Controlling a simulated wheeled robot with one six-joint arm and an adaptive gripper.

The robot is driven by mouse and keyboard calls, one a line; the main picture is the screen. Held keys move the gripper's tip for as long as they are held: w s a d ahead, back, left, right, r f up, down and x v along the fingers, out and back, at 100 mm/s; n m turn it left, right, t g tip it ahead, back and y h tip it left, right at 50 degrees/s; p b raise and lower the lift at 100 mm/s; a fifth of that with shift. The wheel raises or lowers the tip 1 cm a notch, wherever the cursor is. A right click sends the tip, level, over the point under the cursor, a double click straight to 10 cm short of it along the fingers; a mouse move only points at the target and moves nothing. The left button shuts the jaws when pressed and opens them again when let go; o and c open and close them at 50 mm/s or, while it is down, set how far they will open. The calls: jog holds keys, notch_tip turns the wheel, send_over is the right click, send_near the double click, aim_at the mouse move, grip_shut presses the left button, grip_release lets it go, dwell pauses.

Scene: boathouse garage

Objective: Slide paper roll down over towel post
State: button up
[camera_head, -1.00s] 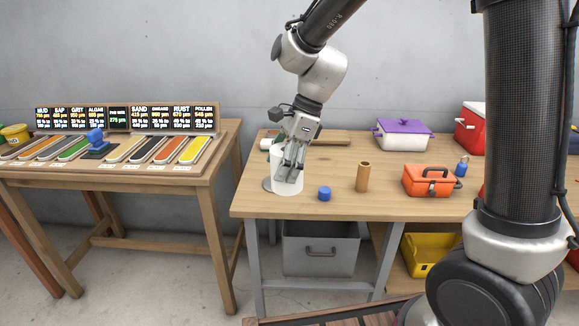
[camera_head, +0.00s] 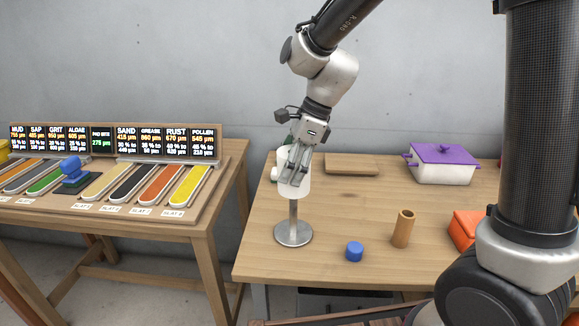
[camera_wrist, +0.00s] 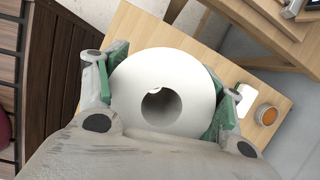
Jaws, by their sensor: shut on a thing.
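The white paper roll (camera_head: 288,184) is upright in my gripper (camera_head: 298,168), which is shut on its sides above the workbench. The towel post (camera_head: 293,212) is a thin grey rod on a round metal base (camera_head: 293,235). The rod shows below the roll and lines up with it; its top is hidden by the roll. In the wrist view, the roll (camera_wrist: 135,85) is seen end-on between the green pads of my gripper (camera_wrist: 172,82).
A blue cylinder (camera_head: 354,252) and a brown tube (camera_head: 403,229) stand right of the post base. A wooden board (camera_head: 352,164), a purple-lidded box (camera_head: 443,165) and an orange toolbox (camera_head: 466,230) are farther back or right. Left stands a table of coloured slats (camera_head: 130,187).

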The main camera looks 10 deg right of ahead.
jog(key=shift+w, duration=0.25)
jog(key=shift+f, duration=7)
jog(key=shift+f, duration=0.25)
jog(key=o, duration=1.5)
jog(key=shift+c, duration=0.2)
